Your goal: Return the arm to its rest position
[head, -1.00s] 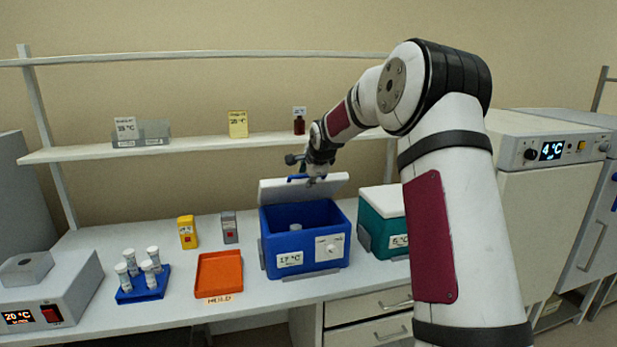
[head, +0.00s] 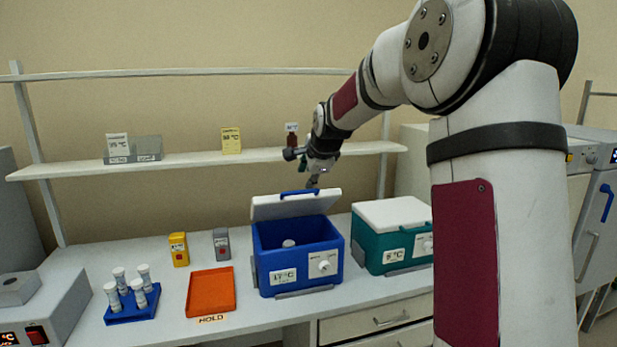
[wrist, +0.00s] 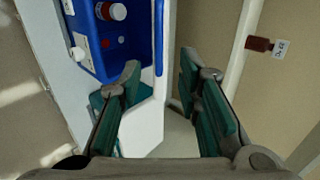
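My arm reaches in from the right in the head view. My gripper (head: 313,181) hangs just above the raised lid of the blue cooler (head: 266,265), near the lid's blue handle, and looks apart from it. In the wrist view my gripper (wrist: 160,95) has its two green-padded fingers spread wide with nothing between them. The blue cooler (wrist: 152,30) is beyond the fingers at the upper left. Its lid stands open, and a white-capped vial (head: 288,243) is inside; a round cap (wrist: 117,12) shows there in the wrist view.
A teal cooler (head: 370,262) with a white lid stands right of the blue one. An orange tray (head: 210,292), a blue rack (head: 133,308) of vials, and yellow (head: 179,250) and grey (head: 221,243) devices stand left. A shelf (head: 200,160) with a brown bottle (head: 292,140) runs behind.

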